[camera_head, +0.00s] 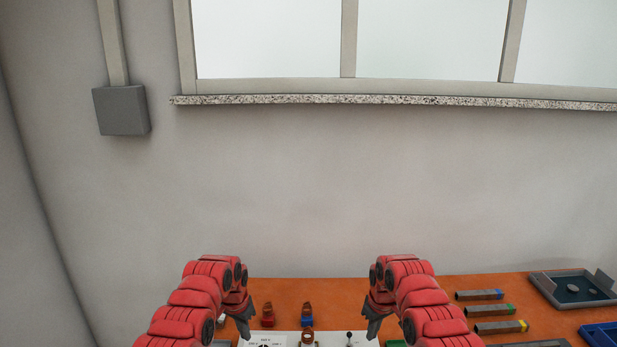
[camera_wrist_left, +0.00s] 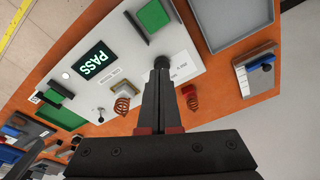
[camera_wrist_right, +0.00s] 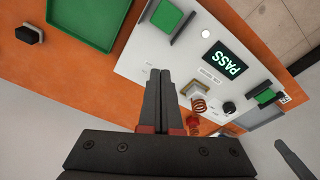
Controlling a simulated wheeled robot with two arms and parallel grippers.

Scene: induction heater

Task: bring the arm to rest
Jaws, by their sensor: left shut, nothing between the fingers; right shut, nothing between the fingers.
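Both my red arms reach over the orange workbench in the head view. My left gripper (camera_head: 243,324) points down over its back left part, and in the left wrist view (camera_wrist_left: 161,72) its black fingers are shut and empty. My right gripper (camera_head: 373,325) points down to the right of the coils, and in the right wrist view (camera_wrist_right: 160,73) its fingers are shut and empty too. The white heater panel (camera_wrist_left: 132,60) lies beyond the fingers, with a lit screen (camera_wrist_left: 95,63) reading PASS. The same screen shows in the right wrist view (camera_wrist_right: 226,58).
Copper coils on a red base (camera_head: 267,321) and a blue base (camera_head: 307,321) stand between the grippers. A grey tray (camera_head: 545,293) and a blue tray (camera_head: 590,330) sit farther right.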

